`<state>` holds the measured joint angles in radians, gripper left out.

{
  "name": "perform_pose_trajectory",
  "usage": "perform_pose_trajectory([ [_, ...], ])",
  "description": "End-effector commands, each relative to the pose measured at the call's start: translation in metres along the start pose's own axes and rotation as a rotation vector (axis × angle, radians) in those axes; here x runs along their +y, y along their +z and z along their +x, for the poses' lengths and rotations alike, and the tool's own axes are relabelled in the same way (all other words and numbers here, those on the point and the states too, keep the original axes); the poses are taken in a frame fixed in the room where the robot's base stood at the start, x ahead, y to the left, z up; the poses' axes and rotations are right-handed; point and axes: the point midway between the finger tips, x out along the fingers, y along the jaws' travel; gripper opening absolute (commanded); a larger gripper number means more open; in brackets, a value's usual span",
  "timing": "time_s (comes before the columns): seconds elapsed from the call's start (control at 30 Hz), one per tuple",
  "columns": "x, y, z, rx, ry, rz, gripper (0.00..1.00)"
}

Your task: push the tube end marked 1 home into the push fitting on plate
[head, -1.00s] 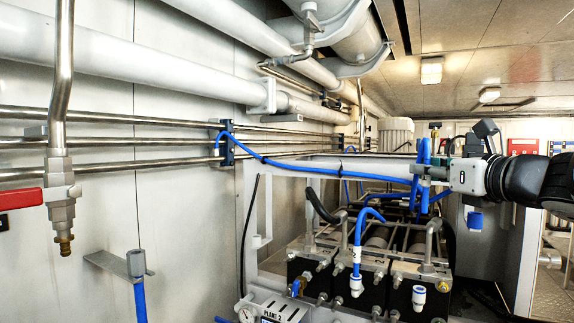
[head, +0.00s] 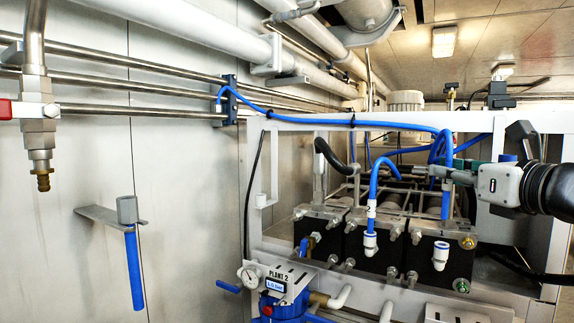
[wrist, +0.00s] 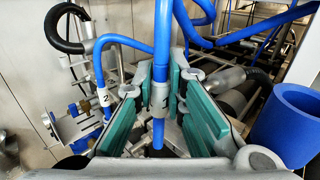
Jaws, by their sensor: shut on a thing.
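The blue tube (head: 446,203) with the white band marked 1 (wrist: 160,96) hangs upright in my gripper (head: 447,172). In the wrist view, my gripper (wrist: 168,95) has its teal pads shut around the tube at the band, and the tube's lower end (wrist: 157,138) extends below the pads. In the head view, that end hangs above the white push fitting (head: 440,255) at the front of the plant, with a visible gap between them. I cannot tell exactly how well they line up. The fitting is not clearly visible in the wrist view.
A second blue tube, banded 2 (head: 371,208), enters the neighbouring white fitting (head: 370,243) on the left. A white frame rail (head: 330,125) crosses above. In the wrist view, a blue hollow cylinder (wrist: 290,125) stands at right and a black hose (wrist: 62,25) at upper left.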

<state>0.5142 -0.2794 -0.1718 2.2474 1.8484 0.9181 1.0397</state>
Motion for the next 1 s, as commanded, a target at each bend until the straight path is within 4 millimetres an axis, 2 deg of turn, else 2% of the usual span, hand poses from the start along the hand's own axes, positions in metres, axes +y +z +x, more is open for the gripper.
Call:
perform_pose_trajectory([
  [0.27, 0.000, 0.000, 0.000, 0.000, 0.000, -0.001, 0.00],
  [0.3, 0.000, 0.000, 0.000, 0.000, 0.000, -0.001, 0.03],
  [0.33, 0.000, 0.000, 0.000, 0.000, 0.000, -0.001, 0.00],
  [0.57, 0.000, -0.001, 0.000, 0.000, 0.000, -0.001, 0.00],
  [1.0, 0.001, -0.026, 0.001, -0.001, 0.002, -0.007, 0.00],
])
